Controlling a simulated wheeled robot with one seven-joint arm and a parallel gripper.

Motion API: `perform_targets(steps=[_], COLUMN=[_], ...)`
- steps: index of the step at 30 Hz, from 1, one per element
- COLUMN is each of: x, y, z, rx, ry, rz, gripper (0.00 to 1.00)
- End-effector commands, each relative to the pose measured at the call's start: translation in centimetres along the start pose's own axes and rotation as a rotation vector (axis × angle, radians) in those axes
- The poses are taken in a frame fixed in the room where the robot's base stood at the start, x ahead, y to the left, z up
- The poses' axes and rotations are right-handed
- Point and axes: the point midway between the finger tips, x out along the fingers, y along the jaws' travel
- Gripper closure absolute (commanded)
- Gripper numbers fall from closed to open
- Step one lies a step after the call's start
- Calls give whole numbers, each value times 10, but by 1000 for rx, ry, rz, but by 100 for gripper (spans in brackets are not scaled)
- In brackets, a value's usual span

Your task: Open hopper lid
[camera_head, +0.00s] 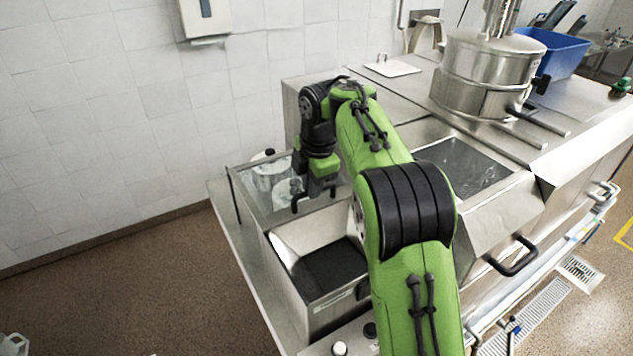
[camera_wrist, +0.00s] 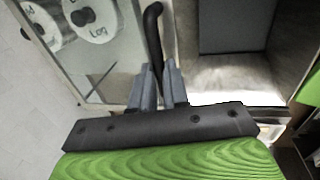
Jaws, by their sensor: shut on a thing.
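The hopper (camera_head: 315,305) is a steel box with a sloped bright inner wall and a dark floor. Its opening is uncovered on the side toward me, and it also shows in the wrist view (camera_wrist: 225,75). A clear, metal-framed panel, apparently the lid (camera_head: 250,197), lies beyond the opening. A black bar handle (camera_wrist: 152,35) runs along its edge in the wrist view. My gripper (camera_wrist: 158,80) is shut on the near end of this handle. In the head view my gripper (camera_head: 314,196) is over the panel's edge, and my arm hides part of the hopper.
White round-lidded containers (camera_wrist: 95,18) show through the clear panel. A steel counter with a large round vessel (camera_head: 485,75) and a blue crate (camera_head: 555,52) stands at the right. The tiled wall is close behind at the left. Open floor lies at the lower left.

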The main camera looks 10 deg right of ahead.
Motion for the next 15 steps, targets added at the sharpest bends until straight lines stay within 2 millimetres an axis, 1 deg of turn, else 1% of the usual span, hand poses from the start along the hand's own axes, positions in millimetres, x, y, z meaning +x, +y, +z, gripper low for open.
perform_targets(steps=[7,8,9,12,15], x=[0,0,0,0,0], y=[0,0,0,0,0], z=[0,0,0,0,0], rx=[-1,-1,-1,-1,-1], ry=[0,0,0,0,0], rz=[3,3,3,2,2], gripper=[100,81,75,60,60])
